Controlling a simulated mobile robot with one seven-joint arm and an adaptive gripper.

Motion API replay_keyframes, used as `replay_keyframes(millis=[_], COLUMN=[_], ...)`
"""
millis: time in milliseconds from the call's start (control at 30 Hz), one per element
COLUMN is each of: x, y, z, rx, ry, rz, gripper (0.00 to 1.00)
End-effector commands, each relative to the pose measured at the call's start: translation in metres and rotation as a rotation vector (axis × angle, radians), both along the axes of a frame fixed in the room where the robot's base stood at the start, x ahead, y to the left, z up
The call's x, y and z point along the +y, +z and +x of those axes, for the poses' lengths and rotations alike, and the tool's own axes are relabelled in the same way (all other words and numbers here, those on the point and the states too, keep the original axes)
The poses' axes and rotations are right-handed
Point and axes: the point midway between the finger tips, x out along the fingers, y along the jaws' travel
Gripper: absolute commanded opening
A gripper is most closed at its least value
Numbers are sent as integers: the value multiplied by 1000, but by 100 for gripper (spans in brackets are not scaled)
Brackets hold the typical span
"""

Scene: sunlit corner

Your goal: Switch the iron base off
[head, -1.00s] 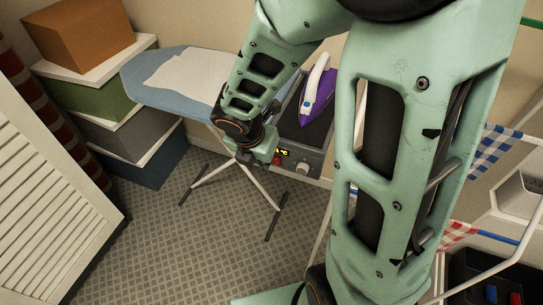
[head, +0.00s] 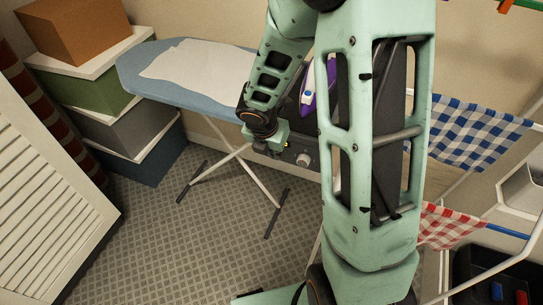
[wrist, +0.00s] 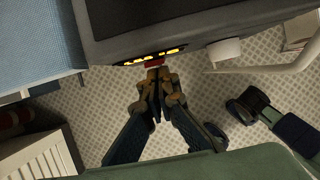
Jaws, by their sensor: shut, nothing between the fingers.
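The iron base (head: 314,151) is a dark grey unit at the end of the ironing board, with a pale round knob (head: 303,160) on its front. A purple and white iron (head: 308,98) stands on it, partly behind my arm. In the wrist view the base's front edge (wrist: 205,30) shows a lit yellow display (wrist: 150,57), a red switch (wrist: 155,63) and the knob (wrist: 224,50). My gripper (wrist: 156,77) is shut and empty, its fingertips right at the red switch; whether they touch it I cannot tell. In the head view my gripper hides the switch.
The blue ironing board (head: 150,90) with a white cloth (head: 190,65) extends left. Stacked boxes (head: 105,95) and a white louvred panel (head: 45,200) stand at the left. A drying rack with a blue checked cloth (head: 478,130) and a red checked cloth (head: 447,227) is at right.

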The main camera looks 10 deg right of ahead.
Motion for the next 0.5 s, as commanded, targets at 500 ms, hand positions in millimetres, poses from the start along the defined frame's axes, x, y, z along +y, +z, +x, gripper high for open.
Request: replay_keyframes(millis=[500], x=[-4], y=[1], z=[5], rx=[1], ry=[0], rz=[0], gripper=[0])
